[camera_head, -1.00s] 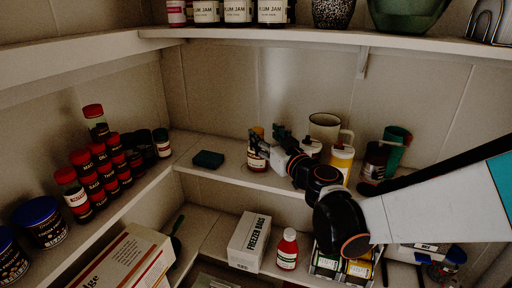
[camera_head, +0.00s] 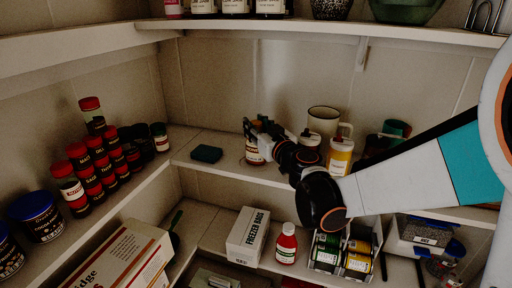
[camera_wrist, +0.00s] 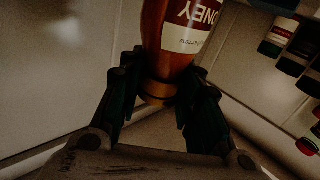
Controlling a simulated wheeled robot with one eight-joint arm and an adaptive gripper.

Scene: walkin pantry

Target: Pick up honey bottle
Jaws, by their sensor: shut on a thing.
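The honey bottle (camera_wrist: 178,42) fills the upper middle of the wrist view, amber with a dark red and white label that reads upside down there. My gripper (camera_wrist: 160,95) has one finger on each side of its gold-coloured end and is shut on it. In the head view, the honey bottle (camera_head: 254,155) shows its lower part and label at the middle shelf, largely covered by my gripper (camera_head: 256,132). I cannot tell whether its base touches the shelf.
Stacked spice jars (camera_head: 88,170) line the left shelf. The upper shelf (camera_head: 300,29) hangs above.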

